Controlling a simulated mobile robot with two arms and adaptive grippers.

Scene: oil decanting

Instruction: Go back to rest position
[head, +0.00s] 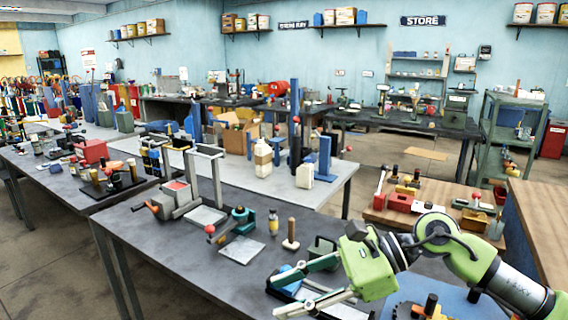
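My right gripper (277,295) comes in from the lower right on a green arm. Its two grey-green fingers are spread apart over the front part of the dark table, with nothing seen clamped between them. A dark tray or stand with a blue item (291,279) lies behind and below the fingers, partly hidden by them. A small bottle with yellowish contents (273,222) stands upright on the table, beyond the gripper. A wooden-handled tool (291,235) stands just right of the bottle. My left gripper is not in view.
The dark front table (170,245) has bare room at its left. A grey press-like frame (195,185), a flat grey plate (241,250) and a dark green box-like item (321,250) stand on it. White jugs (263,158) stand on the light table behind. A wooden-topped bench (440,222) is at right.

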